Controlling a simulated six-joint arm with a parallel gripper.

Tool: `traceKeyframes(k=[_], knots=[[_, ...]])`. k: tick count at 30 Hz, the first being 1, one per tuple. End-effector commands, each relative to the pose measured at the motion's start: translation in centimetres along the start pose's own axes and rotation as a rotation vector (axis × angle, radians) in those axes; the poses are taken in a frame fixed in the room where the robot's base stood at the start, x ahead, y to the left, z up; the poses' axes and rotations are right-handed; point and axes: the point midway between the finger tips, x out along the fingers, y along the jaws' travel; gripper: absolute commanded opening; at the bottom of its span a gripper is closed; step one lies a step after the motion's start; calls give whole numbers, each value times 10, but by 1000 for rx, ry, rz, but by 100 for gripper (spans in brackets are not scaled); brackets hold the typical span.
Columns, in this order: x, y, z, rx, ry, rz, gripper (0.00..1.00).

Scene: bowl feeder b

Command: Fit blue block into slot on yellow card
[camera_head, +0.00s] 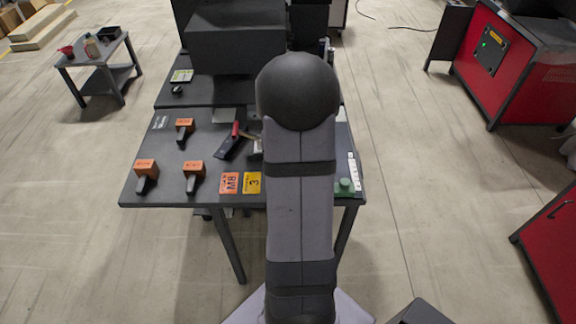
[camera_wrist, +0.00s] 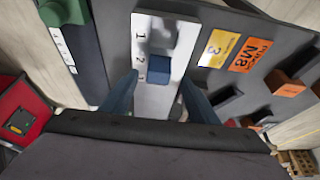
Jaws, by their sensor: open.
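In the wrist view, a small blue block (camera_wrist: 158,69) sits at the numeral 3 on a pale metal plate (camera_wrist: 146,102) marked 1, 2, 3. I cannot tell how deep it sits in the plate. My gripper (camera_wrist: 160,77) is open, with one dark blue finger on each side of the block. Whether the fingers touch it is unclear. The yellow card (camera_wrist: 217,48) with a 3 lies right of the plate; it also shows in the head view (camera_head: 253,183). In the head view my arm hides the gripper, block and plate.
An orange M8 card (camera_wrist: 249,55) lies beside the yellow one. Several black-and-orange pieces (camera_head: 194,177) stand on the dark table (camera_head: 130,195) at left. A green object (camera_head: 344,186) and a white numbered strip (camera_head: 354,166) are at the right edge.

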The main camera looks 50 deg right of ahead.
Motion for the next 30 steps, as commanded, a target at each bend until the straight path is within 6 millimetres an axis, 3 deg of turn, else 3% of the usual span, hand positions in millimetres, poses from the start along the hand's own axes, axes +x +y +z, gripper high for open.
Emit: traceKeyframes(k=[7, 19, 29, 30], knots=[[10, 1, -1, 0, -4, 0, 55], [48, 2, -3, 0, -3, 0, 55], [52, 2, -3, 0, 0, 0, 55], [52, 2, -3, 0, 0, 0, 50]])
